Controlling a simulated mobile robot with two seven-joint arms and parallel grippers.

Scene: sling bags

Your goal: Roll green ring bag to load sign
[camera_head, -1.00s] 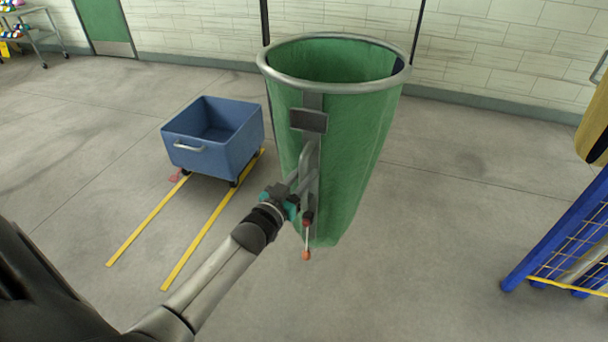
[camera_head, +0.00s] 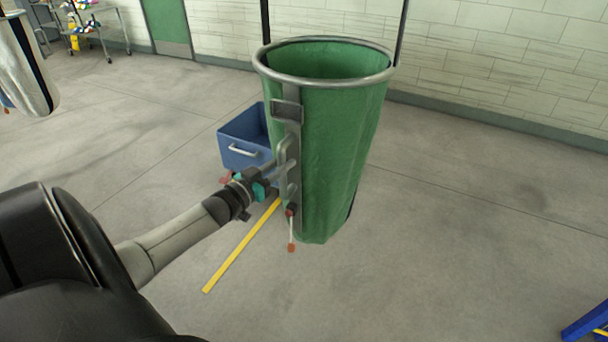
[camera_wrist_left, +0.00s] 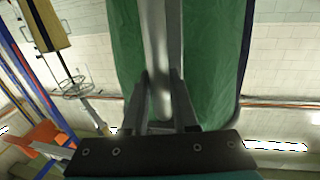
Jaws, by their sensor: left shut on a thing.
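The green ring bag (camera_head: 335,140) is a tall, open-topped green bag hung from a grey metal ring, upright in the middle of the head view. A grey bracket with a handle (camera_head: 284,152) runs down its left side. My left gripper (camera_head: 275,170) is shut on this handle. In the left wrist view its two fingers (camera_wrist_left: 160,100) sit on either side of the grey handle bar (camera_wrist_left: 160,50), with green cloth behind. A small lever with a red-orange tip (camera_head: 291,247) hangs below the handle. I see no load sign. My right gripper is not in view.
A blue wheeled tub (camera_head: 241,143) stands behind the bag, partly hidden by it. A yellow floor line (camera_head: 240,248) runs in front of the tub. A blue frame (camera_head: 590,325) shows at the lower right. A brick wall (camera_head: 500,60) is behind.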

